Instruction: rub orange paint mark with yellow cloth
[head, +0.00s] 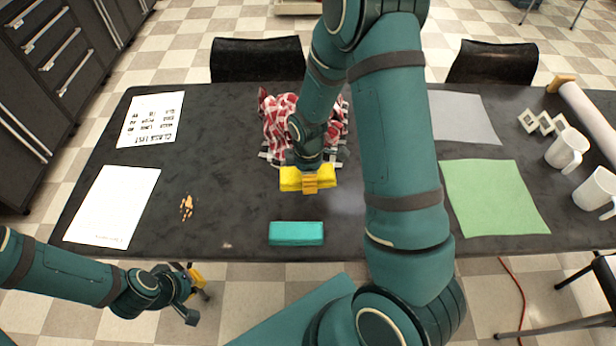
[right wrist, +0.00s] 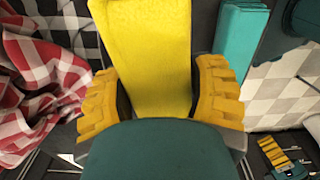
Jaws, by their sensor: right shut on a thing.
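The orange paint mark (head: 186,207) is a few small blotches on the dark table, right of a white sheet. The yellow cloth (head: 290,178) is a folded block at the table's middle, well to the right of the mark. My right gripper (head: 310,182) is shut on the yellow cloth, which also shows between its two orange-yellow fingers in the right wrist view (right wrist: 145,50). My left gripper (head: 196,290) is open and empty, below the table's front edge at the left; part of it shows in the right wrist view.
A teal block (head: 296,233) lies near the front edge, below the yellow cloth. A red-and-white checked cloth (head: 278,117) lies behind my right gripper. White sheets (head: 113,205) lie left, a green sheet (head: 492,195) and white mugs (head: 566,150) right. The table between mark and teal block is mostly bare.

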